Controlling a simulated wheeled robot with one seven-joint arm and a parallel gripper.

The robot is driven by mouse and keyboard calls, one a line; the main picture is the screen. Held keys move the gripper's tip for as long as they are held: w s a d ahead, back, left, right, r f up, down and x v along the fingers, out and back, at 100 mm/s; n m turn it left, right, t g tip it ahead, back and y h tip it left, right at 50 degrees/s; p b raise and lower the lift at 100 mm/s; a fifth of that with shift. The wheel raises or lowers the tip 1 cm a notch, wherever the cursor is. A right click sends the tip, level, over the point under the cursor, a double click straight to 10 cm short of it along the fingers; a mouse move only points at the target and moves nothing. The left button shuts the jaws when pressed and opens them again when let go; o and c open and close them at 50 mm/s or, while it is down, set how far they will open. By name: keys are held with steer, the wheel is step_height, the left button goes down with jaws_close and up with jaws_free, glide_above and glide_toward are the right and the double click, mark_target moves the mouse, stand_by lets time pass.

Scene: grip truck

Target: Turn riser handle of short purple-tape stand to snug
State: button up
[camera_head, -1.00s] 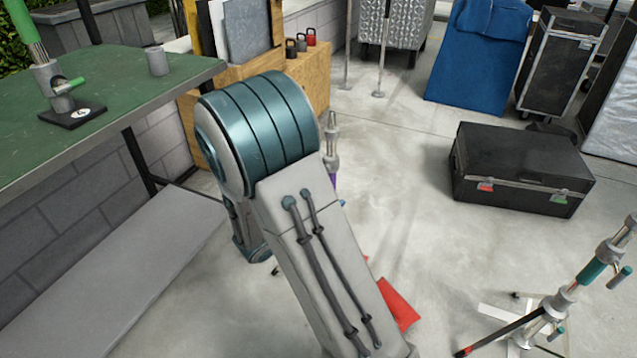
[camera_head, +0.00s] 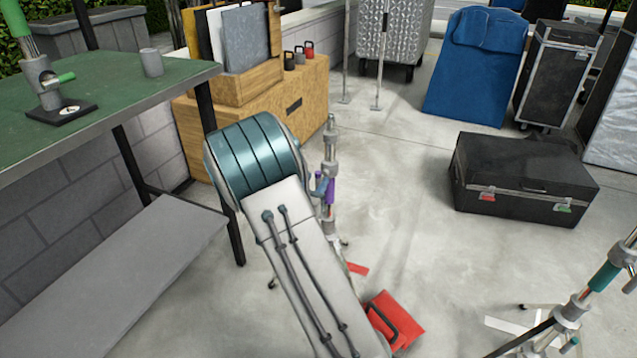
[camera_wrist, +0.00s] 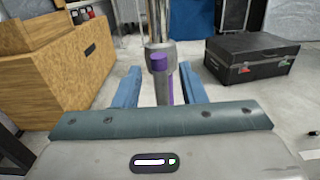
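The purple-tape stand (camera_head: 331,150) is upright on the floor just beyond my arm, its lower part partly hidden by the arm. Its purple tape band (camera_head: 330,190) shows low on the pole. In the wrist view, a short purple handle end (camera_wrist: 159,63) sticks out from the grey collar (camera_wrist: 160,52) toward me, with purple tape (camera_wrist: 170,88) below it. My gripper (camera_wrist: 160,67) has its two blue fingers apart, one on each side of the handle and pole. Clear gaps show between the fingers and the handle. In the head view the gripper is mostly hidden behind my arm.
A green-topped table (camera_head: 120,85) and grey lower shelf (camera_head: 120,270) stand left. A wooden box (camera_head: 255,115) is behind. A teal-tape stand (camera_head: 605,275) is front right. A red bag (camera_head: 398,318) lies near the stand's base. A black case (camera_head: 525,180) sits right on open floor.

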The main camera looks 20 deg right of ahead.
steer(key=shift+x, duration=1.25)
jaws_close()
